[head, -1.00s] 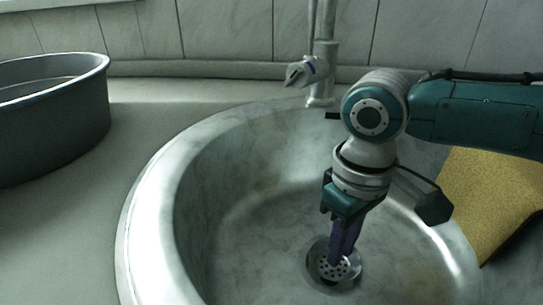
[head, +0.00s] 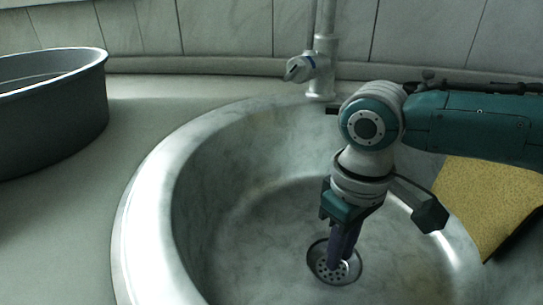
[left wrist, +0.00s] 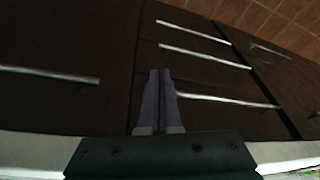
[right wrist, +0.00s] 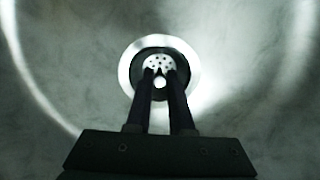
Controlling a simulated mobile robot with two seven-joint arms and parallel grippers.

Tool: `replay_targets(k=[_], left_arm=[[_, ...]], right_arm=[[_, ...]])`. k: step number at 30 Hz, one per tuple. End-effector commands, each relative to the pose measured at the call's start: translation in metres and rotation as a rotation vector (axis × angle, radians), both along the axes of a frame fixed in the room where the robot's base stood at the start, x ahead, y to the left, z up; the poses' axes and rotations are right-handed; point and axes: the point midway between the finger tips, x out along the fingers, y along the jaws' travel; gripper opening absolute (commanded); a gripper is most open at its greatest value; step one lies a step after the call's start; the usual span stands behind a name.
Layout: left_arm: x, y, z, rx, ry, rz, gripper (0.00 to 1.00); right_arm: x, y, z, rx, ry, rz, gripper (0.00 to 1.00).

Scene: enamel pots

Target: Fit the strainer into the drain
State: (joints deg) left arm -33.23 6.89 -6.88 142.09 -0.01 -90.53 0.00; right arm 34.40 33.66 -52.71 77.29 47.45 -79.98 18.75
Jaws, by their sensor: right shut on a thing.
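The strainer (head: 325,271) is a small metal disc with holes, at the drain (head: 357,270) in the bottom of the sink. My right gripper (head: 337,264) points down and is shut on the strainer. In the right wrist view the strainer (right wrist: 157,62) lies within the drain's bright ring (right wrist: 126,68), with a dark gap showing along its upper side. I cannot tell whether it is seated or slightly above the opening. My left gripper (left wrist: 160,74) shows only in the left wrist view, shut and empty, in front of dark drawer fronts.
The round stone sink (head: 150,200) surrounds my right gripper. A faucet (head: 318,65) stands behind it. A yellow sponge or cloth (head: 487,205) lies at the right rim. A grey pan (head: 50,120) stands on the left counter. Drawers with metal handles (left wrist: 205,51) face my left gripper.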

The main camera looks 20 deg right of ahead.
Motion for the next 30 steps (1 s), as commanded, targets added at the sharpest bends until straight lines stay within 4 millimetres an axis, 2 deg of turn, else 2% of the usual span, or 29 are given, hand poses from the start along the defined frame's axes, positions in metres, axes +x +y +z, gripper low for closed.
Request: replay_targets(k=[6,14,15,21,24,30], left_arm=[[0.0,0.0,-0.0027,0.0,0.0,0.0,0.0],[0.0,0.0,-0.0026,0.0,0.0,0.0,0.0],[0.0,0.0,-0.0026,0.0,0.0,0.0,0.0],[-0.0001,0.0,-0.0027,0.0,0.0,0.0,0.0],[0.0,0.0,-0.0026,0.0,0.0,0.0,0.0],[0.0,0.0,-0.0026,0.0,0.0,0.0,0.0]], right_arm=[[-0.0003,0.0001,-0.0078,0.0,0.001,0.0,0.0],[-0.0002,0.0001,-0.0085,0.0,0.0,0.0,0.0],[-0.0002,0.0001,-0.0085,0.0,0.0,0.0,0.22],[-0.0002,0.0001,-0.0084,0.0,0.0,0.0,0.45],[-0.0002,0.0001,-0.0084,0.0,0.0,0.0,0.55],[-0.0002,0.0001,-0.0084,0.0,0.0,0.0,0.55]])
